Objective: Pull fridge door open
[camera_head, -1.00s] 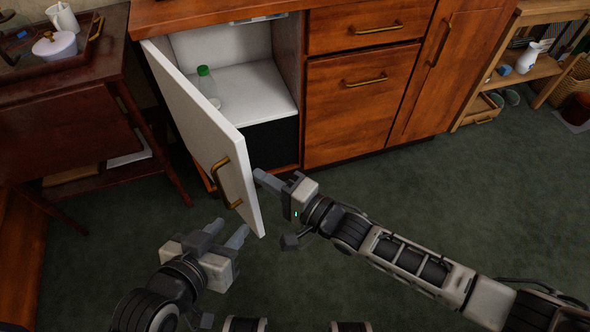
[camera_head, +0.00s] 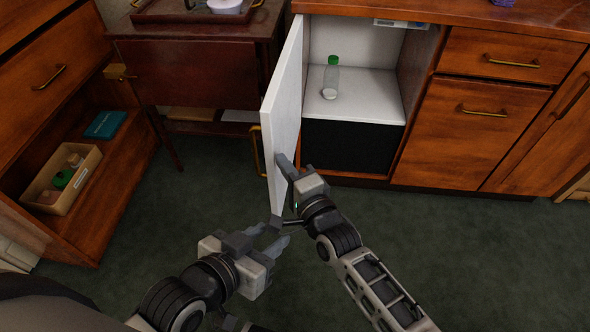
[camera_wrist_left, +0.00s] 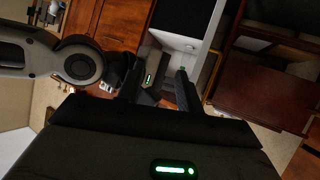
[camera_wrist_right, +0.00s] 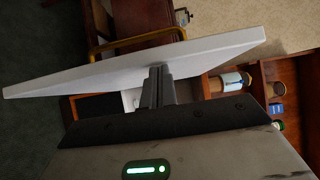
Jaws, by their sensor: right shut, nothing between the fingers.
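The white fridge door (camera_head: 283,120) stands wide open in the head view, swung out from the left side of the fridge compartment (camera_head: 350,85). Its brass handle (camera_head: 257,150) is on the outer face, to the left. My right gripper (camera_head: 282,162) is shut and empty at the door's inner face, near the free edge. In the right wrist view its closed fingers (camera_wrist_right: 158,75) meet the white panel (camera_wrist_right: 90,75); whether they press on it is unclear. My left gripper (camera_head: 277,234) is open and empty, below the door's lower corner in the picture.
A green-capped bottle (camera_head: 332,76) stands inside the fridge. A dark wooden side table (camera_head: 200,72) stands left of the door. A shelf unit (camera_head: 90,205) at far left holds a box (camera_head: 62,182). Wooden drawers (camera_head: 470,125) are to the right. Green carpet lies clear between.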

